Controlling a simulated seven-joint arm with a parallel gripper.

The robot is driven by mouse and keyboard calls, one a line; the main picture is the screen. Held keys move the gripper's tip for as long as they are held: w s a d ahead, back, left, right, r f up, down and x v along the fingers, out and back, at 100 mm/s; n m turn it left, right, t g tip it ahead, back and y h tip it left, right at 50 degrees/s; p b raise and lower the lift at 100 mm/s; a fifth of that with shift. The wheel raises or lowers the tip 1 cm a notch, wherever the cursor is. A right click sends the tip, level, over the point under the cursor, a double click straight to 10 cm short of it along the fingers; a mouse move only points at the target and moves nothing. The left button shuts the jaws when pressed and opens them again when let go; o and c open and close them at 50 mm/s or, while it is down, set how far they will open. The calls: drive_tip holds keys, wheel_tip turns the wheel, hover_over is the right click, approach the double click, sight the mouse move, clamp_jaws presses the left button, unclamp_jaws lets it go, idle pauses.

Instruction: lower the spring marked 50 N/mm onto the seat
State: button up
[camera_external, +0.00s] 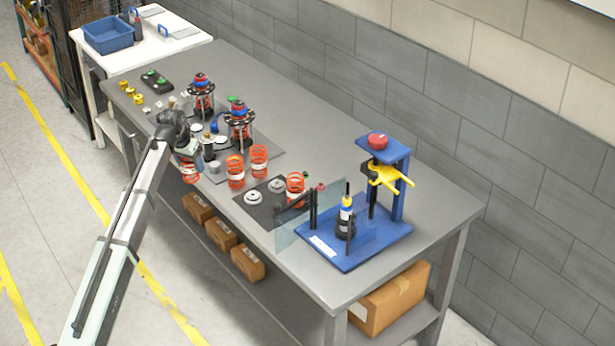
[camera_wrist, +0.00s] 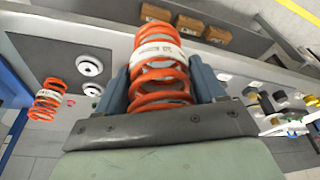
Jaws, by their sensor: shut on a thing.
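My gripper (camera_wrist: 163,80) is shut on an orange coil spring (camera_wrist: 160,52) with a white label band; the print on the band is too small to read. In the external view the held spring (camera_external: 190,173) hangs under my gripper (camera_external: 186,152), near the table's front edge. Two white ring-shaped seats (camera_external: 252,197) lie on a dark plate (camera_external: 268,212) to the right; they also show left of the spring in the wrist view (camera_wrist: 90,65). The held spring is apart from these seats. Its lower end is not clearly visible.
Other orange springs stand on the table (camera_external: 235,173), (camera_external: 259,160), and one by the dark plate (camera_external: 296,187). Two strut assemblies (camera_external: 239,125), (camera_external: 201,95) stand behind my gripper. A blue press fixture (camera_external: 340,262) with a clear guard (camera_external: 293,240) stands at right. The back right of the table is clear.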

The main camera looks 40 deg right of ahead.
drive_tip(key=s+d+r+m+g, duration=0.1)
drive_tip(key=s+d+r+m, duration=0.15)
drive_tip(key=s+d, duration=0.7)
drive_tip(key=s+d+r+m, duration=0.2)
drive_tip(key=s+d+r, duration=0.2)
drive_tip(key=s+d, duration=0.5)
wheel_tip(320, 180, up, 7)
drive_tip(key=m+g, duration=0.1)
drive_tip(key=m, duration=0.3)
hover_over(346, 195)
drive_tip(key=shift+x, duration=2)
drive_tip(key=shift+a+f, duration=0.1)
drive_tip(key=shift+a+x, duration=0.2)
drive_tip(key=shift+x, duration=0.65)
drive_tip(key=shift+a+x, duration=0.15)
drive_tip(key=shift+x, duration=0.65)
drive_tip(key=shift+a+x, duration=0.2)
drive_tip(key=shift+x, duration=0.65)
drive_tip(key=shift+w+f, duration=0.2)
drive_tip(key=shift+f, duration=0.1)
drive_tip(key=shift+a+x, duration=0.25)
drive_tip(key=shift+x, duration=0.8)
drive_tip(key=shift+a+x, duration=0.2)
drive_tip(key=shift+x, duration=0.8)
drive_tip(key=shift+w+f, duration=0.15)
drive_tip(key=shift+f, duration=0.15)
drive_tip(key=o, duration=1.5)
drive_tip(key=shift+c, duration=0.2)
